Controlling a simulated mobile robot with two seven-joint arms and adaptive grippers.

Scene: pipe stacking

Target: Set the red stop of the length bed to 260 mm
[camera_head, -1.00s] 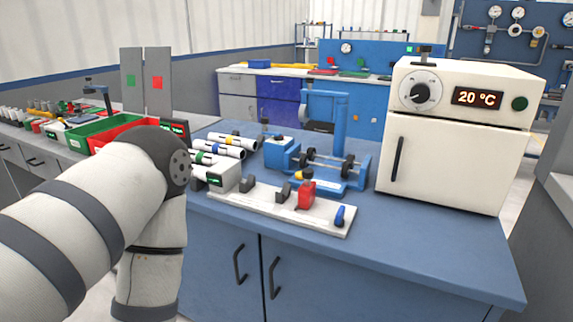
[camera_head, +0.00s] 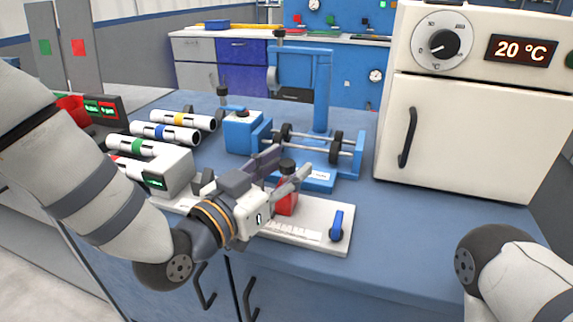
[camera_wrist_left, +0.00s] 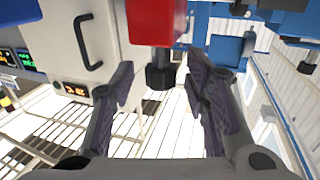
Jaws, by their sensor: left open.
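The length bed (camera_head: 338,208) is a long white plate on the blue bench, with a scale along its front edge. A red stop (camera_head: 286,204) stands on it, with a black knob (camera_head: 287,166) on top. My left gripper (camera_head: 292,162) is open above the bed, its fingers near the knob. In the left wrist view the red stop (camera_wrist_left: 157,22) and its black knob (camera_wrist_left: 160,72) show between the spread fingers of the gripper (camera_wrist_left: 163,78), apart from both. The gripper hides much of the bed's middle. The right gripper is not in view.
A grey box with a green display (camera_head: 170,172) is at the bed's left end, a blue lever (camera_head: 336,226) at its right. Banded white pipes (camera_head: 165,132) lie behind. A blue roller fixture (camera_head: 318,180) stands close behind the gripper; a white oven (camera_head: 455,130) is at right.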

